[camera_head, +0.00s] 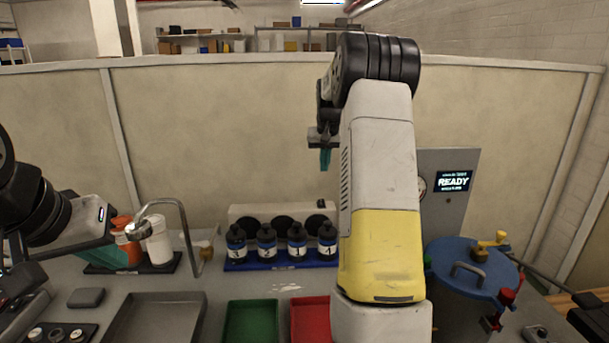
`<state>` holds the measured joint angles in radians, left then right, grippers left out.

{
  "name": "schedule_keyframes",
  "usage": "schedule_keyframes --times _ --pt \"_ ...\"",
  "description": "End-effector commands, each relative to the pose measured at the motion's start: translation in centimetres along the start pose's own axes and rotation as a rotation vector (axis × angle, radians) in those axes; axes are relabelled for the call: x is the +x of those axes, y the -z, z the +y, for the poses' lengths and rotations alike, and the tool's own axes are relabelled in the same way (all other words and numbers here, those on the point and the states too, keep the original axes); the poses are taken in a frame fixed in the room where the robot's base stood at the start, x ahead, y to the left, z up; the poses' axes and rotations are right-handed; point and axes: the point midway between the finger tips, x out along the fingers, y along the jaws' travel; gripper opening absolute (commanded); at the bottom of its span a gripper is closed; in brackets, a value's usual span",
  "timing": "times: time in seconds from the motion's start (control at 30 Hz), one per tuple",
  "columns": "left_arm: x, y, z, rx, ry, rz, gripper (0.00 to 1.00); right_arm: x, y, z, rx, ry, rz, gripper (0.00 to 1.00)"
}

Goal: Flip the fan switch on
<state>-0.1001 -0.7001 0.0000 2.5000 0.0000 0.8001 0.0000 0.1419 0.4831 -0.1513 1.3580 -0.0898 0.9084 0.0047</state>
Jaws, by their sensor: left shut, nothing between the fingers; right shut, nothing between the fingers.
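I cannot make out a fan switch for certain. A pale box with several dark round openings (245,211) stands at the back of the bench, partly hidden by bottles; it may be the fan unit. A grey panel (462,158) with a lit "READY" display (453,181) and a partly hidden gauge stands at the right. My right gripper (325,160) is shut and empty, its teal fingertips pointing down, high above the pale box. My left gripper (122,257) is shut and empty, low at the left beside the white and orange containers.
Several dark bottles (267,243) stand in a blue rack. A faucet (183,215) rises near a white container (159,240). Green (252,318) and red (311,318) trays lie in front. A blue round lid (465,258) with clamps is at the right. My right arm hides the centre right.

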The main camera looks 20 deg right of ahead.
Motion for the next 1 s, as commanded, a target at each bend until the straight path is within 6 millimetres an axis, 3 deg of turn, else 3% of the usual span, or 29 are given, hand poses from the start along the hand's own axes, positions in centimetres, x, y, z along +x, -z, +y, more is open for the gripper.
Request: schedule_keyframes --times 0.5,0.7,1.0 --pt "0.0 0.0 0.0 0.000 0.000 0.000 0.00 10.3 -0.4 0.0 0.000 0.000 -0.003 0.00" --pt "0.0 0.0 0.0 0.000 0.000 0.000 0.00 12.2 -0.8 0.0 0.000 0.000 -0.002 0.00" --pt "0.0 0.0 0.0 0.000 0.000 0.000 0.00 12.6 -0.8 0.0 0.000 0.000 0.000 0.00"
